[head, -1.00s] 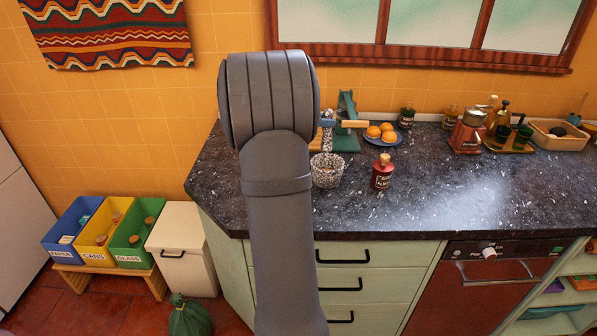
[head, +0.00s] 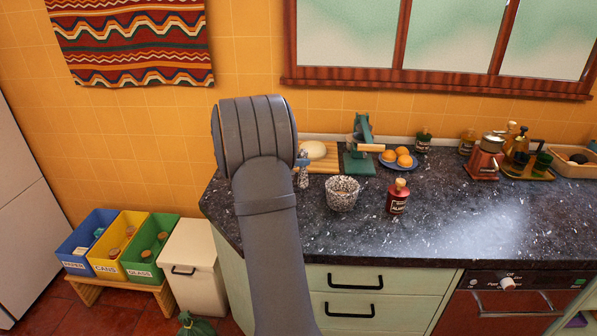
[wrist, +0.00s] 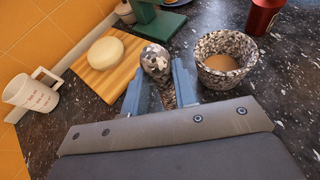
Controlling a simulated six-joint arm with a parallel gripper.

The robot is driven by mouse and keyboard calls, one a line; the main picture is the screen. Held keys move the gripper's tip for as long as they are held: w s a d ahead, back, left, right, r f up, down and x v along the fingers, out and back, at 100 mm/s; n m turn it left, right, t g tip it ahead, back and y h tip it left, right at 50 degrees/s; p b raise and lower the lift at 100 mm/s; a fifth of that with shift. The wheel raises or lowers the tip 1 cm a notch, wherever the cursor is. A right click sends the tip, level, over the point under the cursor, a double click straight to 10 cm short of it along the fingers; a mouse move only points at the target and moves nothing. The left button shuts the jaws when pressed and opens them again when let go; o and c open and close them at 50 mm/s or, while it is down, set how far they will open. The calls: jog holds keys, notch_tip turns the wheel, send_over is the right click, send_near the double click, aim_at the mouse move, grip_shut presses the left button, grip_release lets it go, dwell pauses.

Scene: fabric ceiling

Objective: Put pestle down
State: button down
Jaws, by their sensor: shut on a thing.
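The pestle (wrist: 156,62) is speckled grey and black, with a rounded head. My gripper (wrist: 160,80) is shut on it, with one blue finger on each side. In the head view my gripper (head: 303,160) shows just past my arm, and the pestle (head: 303,178) points down from it near the front of the wooden board. Whether its tip touches the counter I cannot tell. The speckled mortar (head: 343,191) stands upright to the right of the pestle, apart from it. In the wrist view the mortar (wrist: 224,58) holds something light brown.
A wooden board (wrist: 98,70) with a pale round dough (wrist: 106,53) lies behind and left of the pestle. A white mug (wrist: 33,93) is farther left. A green press (head: 360,145), a plate of oranges (head: 403,158) and a red bottle (head: 397,196) stand to the right. Front counter is clear.

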jog(key=shift+f, duration=1.95)
jog(key=shift+f, duration=0.1)
jog(key=c, duration=1.1)
grip_release()
jog(key=shift+c, duration=0.2)
jog(key=v, duration=1.2)
jog(key=shift+w+d, duration=0.1)
